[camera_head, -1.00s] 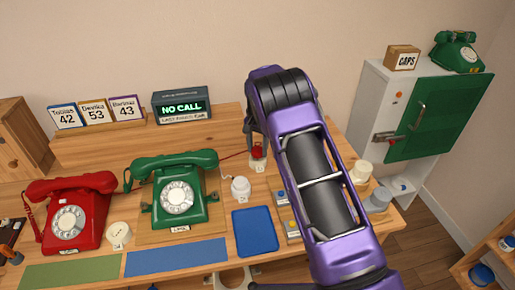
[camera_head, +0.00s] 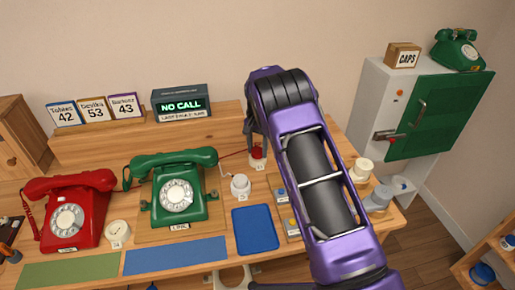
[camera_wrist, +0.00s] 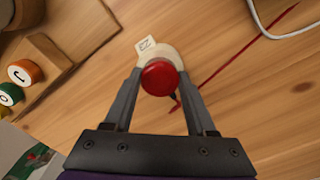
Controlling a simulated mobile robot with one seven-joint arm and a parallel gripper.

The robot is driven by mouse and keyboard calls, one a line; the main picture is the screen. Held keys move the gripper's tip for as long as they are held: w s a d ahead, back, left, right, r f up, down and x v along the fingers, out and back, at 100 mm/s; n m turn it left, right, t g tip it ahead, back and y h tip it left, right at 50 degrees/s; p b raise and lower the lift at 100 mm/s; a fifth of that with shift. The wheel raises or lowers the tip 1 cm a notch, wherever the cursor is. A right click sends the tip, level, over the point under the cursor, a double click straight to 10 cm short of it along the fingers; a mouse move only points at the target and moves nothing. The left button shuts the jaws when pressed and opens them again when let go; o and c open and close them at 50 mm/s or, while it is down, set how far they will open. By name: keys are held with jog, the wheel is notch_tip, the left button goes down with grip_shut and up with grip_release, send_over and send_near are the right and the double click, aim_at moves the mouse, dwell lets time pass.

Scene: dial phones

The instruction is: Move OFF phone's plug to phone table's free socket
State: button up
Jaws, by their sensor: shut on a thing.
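The red plug (camera_wrist: 160,78) sits between the two fingers of my gripper (camera_wrist: 162,88) in the wrist view, and the fingers are shut on it. A pale round socket with a small tag (camera_wrist: 146,46) shows directly under and around it. Whether the plug is seated in it or just above I cannot tell. In the head view the red plug (camera_head: 257,152) is beside my wrist, over the same socket (camera_head: 258,163). A thin red cord (camera_head: 232,157) runs left from it behind the green phone (camera_head: 177,190). The red phone (camera_head: 68,212) stands further left.
A white round socket piece (camera_head: 240,186) with a white cord stands left of my arm. A blue pad (camera_head: 255,229) lies in front of it. A NO CALL display (camera_head: 180,104) stands on the raised back shelf. White round pieces (camera_head: 362,170) stand right of my arm.

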jog(key=o, duration=1.3)
jog(key=shift+c, duration=0.2)
notch_tip(320, 180, up, 17)
jog(key=p, duration=0.1)
jog(key=shift+r, duration=0.2)
